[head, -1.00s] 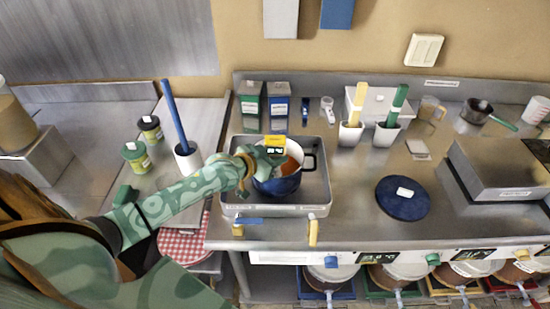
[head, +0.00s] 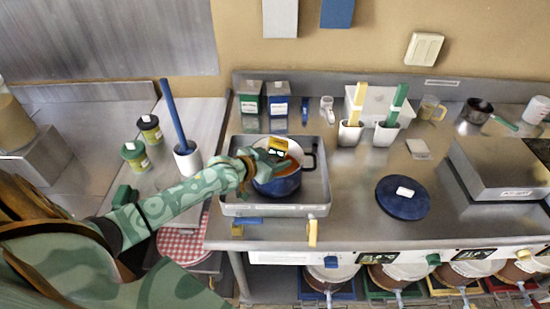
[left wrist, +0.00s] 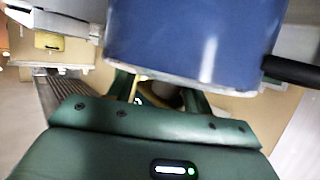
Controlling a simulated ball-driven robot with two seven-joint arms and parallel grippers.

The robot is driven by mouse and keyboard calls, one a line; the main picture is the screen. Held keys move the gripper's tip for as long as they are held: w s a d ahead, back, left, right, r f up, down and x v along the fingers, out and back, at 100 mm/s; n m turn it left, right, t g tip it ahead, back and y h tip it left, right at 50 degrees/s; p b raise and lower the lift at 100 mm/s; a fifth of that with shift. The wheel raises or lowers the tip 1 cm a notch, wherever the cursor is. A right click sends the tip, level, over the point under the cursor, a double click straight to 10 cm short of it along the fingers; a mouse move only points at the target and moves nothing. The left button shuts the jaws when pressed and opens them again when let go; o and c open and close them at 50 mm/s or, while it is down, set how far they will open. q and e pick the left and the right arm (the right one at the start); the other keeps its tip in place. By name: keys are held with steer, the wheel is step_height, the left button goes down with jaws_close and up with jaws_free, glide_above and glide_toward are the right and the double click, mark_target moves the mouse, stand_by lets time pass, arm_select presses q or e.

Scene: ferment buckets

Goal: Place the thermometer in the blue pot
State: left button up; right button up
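The thermometer (head: 267,142) is a yellow block with a small black-and-white display, seen in the head view. It sits tilted at the fingertips of my left gripper (head: 270,156), which appears shut on it, over the left rear part of the blue pot. The blue pot (head: 283,187) has a white inside, orange-brown contents and a black handle on its right. Its blue side (left wrist: 195,45) fills the top of the left wrist view. There, my left fingers (left wrist: 155,90) are partly hidden, and their grip is unclear. The thermometer's lower end is hidden. My right gripper is not in view.
The pot stands in a grey metal tray (head: 275,210). Blue and green cartons (head: 278,105) stand behind it. A white holder with a blue-handled tool (head: 187,160) is to the left. A round dark blue mat (head: 403,205) lies to the right, with bare counter between.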

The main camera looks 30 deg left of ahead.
arm_select(q)
steer(key=shift+r, duration=0.2)
steer(key=p+v, duration=0.3)
steer(key=v, duration=0.9)
steer(key=shift+r, duration=0.4)
steer(key=o, duration=1.1)
steer(key=shift+s, duration=0.1)
steer(key=p+v, duration=0.2)
steer(key=v, duration=1.4)
steer(key=shift+a+p, duration=0.15)
steer(key=shift+p, duration=0.2)
